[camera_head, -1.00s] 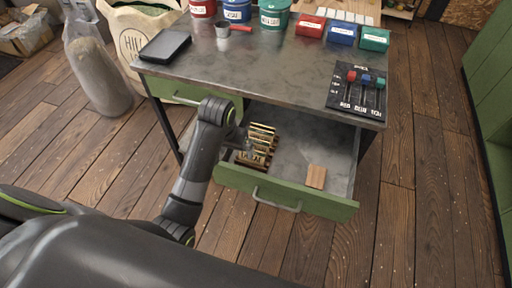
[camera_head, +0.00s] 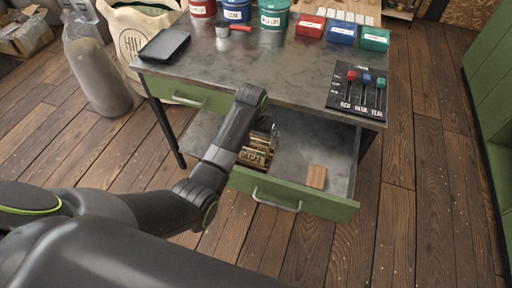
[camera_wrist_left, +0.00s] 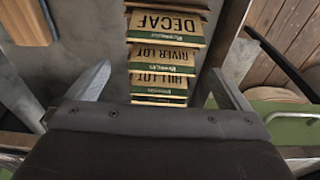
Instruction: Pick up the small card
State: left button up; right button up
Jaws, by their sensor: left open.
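In the left wrist view, cards reading DECAF (camera_wrist_left: 168,24), RIVER LOT (camera_wrist_left: 163,65) and HILL LOT (camera_wrist_left: 160,80) show beyond and between the fingers. My left gripper (camera_wrist_left: 155,90) is open above the row, apparently empty; contact cannot be told. In the head view the gripper (camera_head: 270,132) is mostly hidden behind its wrist. My right gripper is not seen.
The green drawer front (camera_head: 290,190) and its side walls border the cards. The table top (camera_head: 260,65) overhangs the drawer's back. On it are a black tray (camera_head: 165,45), a scoop (camera_head: 223,31), tins, colored boxes and a black board (camera_head: 356,92). The drawer's right floor is mostly free.

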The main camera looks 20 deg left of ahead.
aim_at(256, 147)
pick_arm(q)
jog(key=shift+w+a+f, duration=0.1)
jog(key=shift+w+f, duration=0.15)
jog(key=shift+f, duration=0.85)
jog(key=shift+w+a+f, duration=0.1)
jog(key=shift+w+f, duration=0.2)
jog(key=shift+f, duration=0.8)
jog(key=shift+w+f, duration=0.25)
jog(key=shift+f, duration=0.85)
jog(key=shift+c, duration=0.4)
jog(key=c, duration=0.8)
